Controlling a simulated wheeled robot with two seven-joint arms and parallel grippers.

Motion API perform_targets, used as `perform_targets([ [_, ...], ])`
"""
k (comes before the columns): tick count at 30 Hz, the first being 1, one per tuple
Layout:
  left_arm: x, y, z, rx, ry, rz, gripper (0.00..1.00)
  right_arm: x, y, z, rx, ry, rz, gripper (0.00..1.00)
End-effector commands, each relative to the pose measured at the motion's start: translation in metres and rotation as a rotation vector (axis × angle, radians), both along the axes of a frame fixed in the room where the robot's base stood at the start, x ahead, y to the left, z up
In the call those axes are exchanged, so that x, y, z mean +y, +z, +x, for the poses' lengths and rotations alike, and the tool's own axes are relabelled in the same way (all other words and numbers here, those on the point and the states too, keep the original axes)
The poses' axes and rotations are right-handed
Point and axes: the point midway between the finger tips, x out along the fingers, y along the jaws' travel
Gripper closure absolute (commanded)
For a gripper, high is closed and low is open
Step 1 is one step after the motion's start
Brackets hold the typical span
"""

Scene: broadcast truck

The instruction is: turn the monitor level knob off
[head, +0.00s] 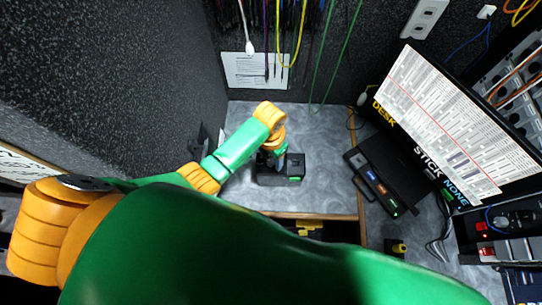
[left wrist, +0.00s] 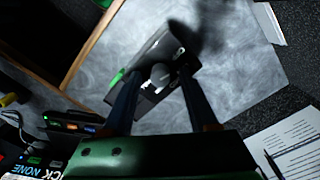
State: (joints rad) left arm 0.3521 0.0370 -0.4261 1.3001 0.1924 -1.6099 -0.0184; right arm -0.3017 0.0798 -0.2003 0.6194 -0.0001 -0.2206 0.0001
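The monitor box (head: 292,171) is a small black unit with a green light, standing on the grey desk top. In the left wrist view the box (left wrist: 150,48) shows a rounded grey knob (left wrist: 160,73) on its face. My left gripper (head: 274,158) is at the box in the head view and hides part of it. In the left wrist view the two dark fingers of my left gripper (left wrist: 160,82) stand apart, one on each side of the knob, with visible gaps. The knob's pointer and setting cannot be made out. My right gripper is not in view.
A black device with coloured buttons (head: 381,188) lies right of the box. A large screen (head: 440,115) stands at the far right. Cables (head: 335,50) hang at the back wall beside a posted sheet (head: 255,72). The desk around the box is mostly clear.

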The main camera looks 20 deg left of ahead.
Motion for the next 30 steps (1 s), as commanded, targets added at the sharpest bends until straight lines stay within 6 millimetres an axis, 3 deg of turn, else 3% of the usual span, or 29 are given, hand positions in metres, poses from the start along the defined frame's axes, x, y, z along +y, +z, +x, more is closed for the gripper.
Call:
perform_targets([
  [1,0.0,0.0001,0.0,0.0,0.0,0.0,0.55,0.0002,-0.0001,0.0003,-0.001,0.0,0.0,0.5],
  [6,0.0,0.0003,0.0001,0.0,0.001,0.0,1.0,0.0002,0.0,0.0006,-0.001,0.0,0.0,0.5],
  [11,-0.0003,0.0005,0.0003,-0.001,0.023,-0.001,1.0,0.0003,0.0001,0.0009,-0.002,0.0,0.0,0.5],
  [17,-0.0006,0.0006,0.0005,-0.002,0.252,-0.002,1.0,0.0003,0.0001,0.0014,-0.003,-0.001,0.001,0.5],
  [24,-0.0002,0.0008,0.0008,-0.002,0.266,-0.001,1.0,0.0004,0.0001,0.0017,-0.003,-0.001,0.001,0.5],
  [25,-0.0001,0.0008,0.0008,-0.002,0.266,-0.001,0.67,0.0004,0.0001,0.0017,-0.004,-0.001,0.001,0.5],
  [28,-0.0001,0.0008,0.0007,-0.002,0.265,-0.001,0.4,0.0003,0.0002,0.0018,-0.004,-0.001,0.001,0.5],
  [30,-0.0001,0.0007,0.0006,-0.002,0.265,0.0,0.39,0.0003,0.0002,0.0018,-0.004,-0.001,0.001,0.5],
])
